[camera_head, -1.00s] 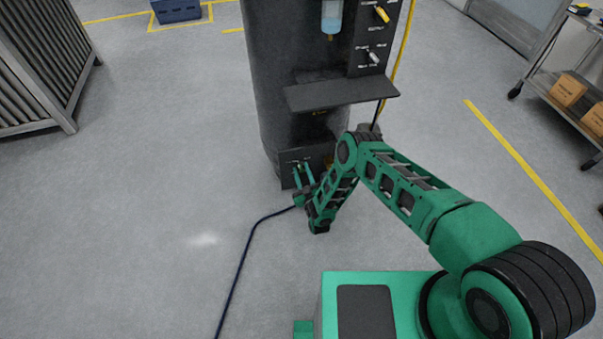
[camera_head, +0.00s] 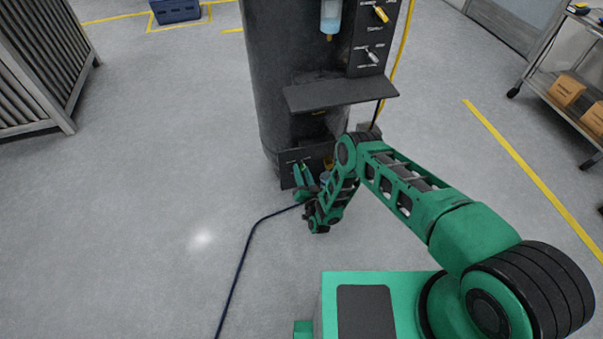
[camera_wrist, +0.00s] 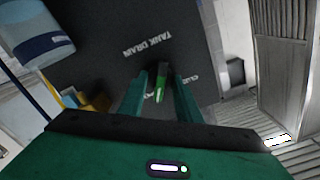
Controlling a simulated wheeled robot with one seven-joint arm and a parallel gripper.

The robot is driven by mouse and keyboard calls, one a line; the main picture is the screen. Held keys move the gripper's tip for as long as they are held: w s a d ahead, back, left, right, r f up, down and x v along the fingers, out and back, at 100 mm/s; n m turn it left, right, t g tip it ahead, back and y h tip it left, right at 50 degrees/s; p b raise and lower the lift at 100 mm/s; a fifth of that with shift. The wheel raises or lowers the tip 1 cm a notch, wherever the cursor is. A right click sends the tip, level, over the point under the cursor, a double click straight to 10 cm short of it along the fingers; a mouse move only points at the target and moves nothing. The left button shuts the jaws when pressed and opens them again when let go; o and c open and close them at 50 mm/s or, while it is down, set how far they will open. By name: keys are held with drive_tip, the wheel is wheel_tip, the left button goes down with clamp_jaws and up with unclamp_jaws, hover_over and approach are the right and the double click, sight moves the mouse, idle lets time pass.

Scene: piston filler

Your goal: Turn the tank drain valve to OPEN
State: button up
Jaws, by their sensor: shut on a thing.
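The tank drain panel (camera_wrist: 120,55) is dark, with pale "TANK DRAIN" lettering that appears tilted in the wrist view. The drain valve handle (camera_wrist: 160,97) is a small green-tipped lever between my fingers. My gripper (camera_wrist: 160,82) is shut on this handle, with one green finger on each side. In the head view my gripper (camera_head: 302,174) is at the low panel (camera_head: 287,172) at the foot of the black machine (camera_head: 285,75). There the handle is mostly hidden by my fingers. Part of the lettering beside the handle is covered by the right finger.
A dark shelf (camera_head: 340,94) juts out above my gripper. A dark hose (camera_head: 244,245) runs over the floor from near the panel. A yellow-brown object (camera_wrist: 96,101) lies left of my fingers. The floor to the left is open; a cart (camera_head: 560,85) stands far right.

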drive_tip(key=shift+s+d+f+m, duration=0.1)
drive_tip(key=shift+m, duration=0.55)
drive_tip(key=shift+s+f+m, duration=0.1)
drive_tip(key=shift+m, duration=0.55)
drive_tip(key=o, duration=0.9)
drive_tip(key=shift+o, duration=0.6)
drive_tip(key=shift+w, duration=0.1)
drive_tip(key=v, duration=1)
drive_tip(key=shift+s, duration=0.35)
drive_tip(key=shift+d, duration=0.1)
